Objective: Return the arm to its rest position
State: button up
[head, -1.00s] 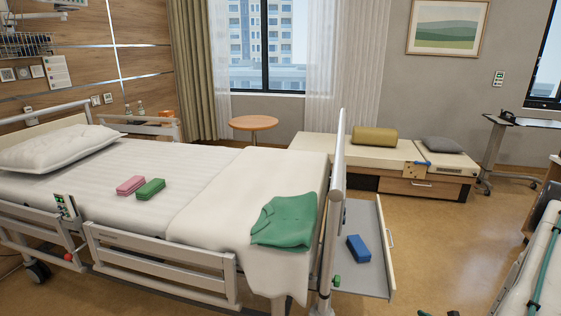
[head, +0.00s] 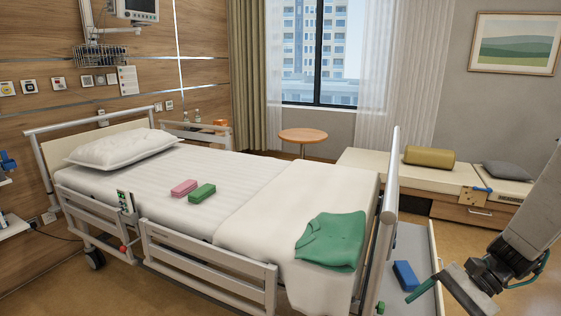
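My arm comes in from the right edge of the head view. My gripper (head: 441,300) is at the lower right, over the tray shelf at the foot of the bed. One teal finger stands at the far end of its grey crossbar, pointing lower left. The other finger is cut off by the bottom edge of the picture. The gripper looks open, and I see nothing held in it. A blue block (head: 405,275) lies on the grey shelf (head: 408,240), just beyond the teal finger and apparently apart from it.
The bed (head: 240,270) fills the middle, with a raised footboard (head: 391,175). On it lie a pink block (head: 184,188), a green block (head: 202,194), a green cloth (head: 331,241) and a pillow (head: 121,149). A bench (head: 375,163) and round table (head: 303,136) stand behind.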

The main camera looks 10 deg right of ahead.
jog(key=s+a+r+n+t+h, duration=0.1)
jog(key=s+a+r+n+h, duration=0.3)
jog(key=r, duration=0.4)
jog(key=s+a+r+n+h, duration=0.5)
jog(key=s+r+n+h, duration=0.1)
jog(key=r+n, duration=0.2)
jog(key=shift+r+n+t, duration=0.3)
jog(key=shift+r+t, duration=0.1)
jog(key=shift+r, duration=0.1)
jog(key=shift+s, duration=0.1)
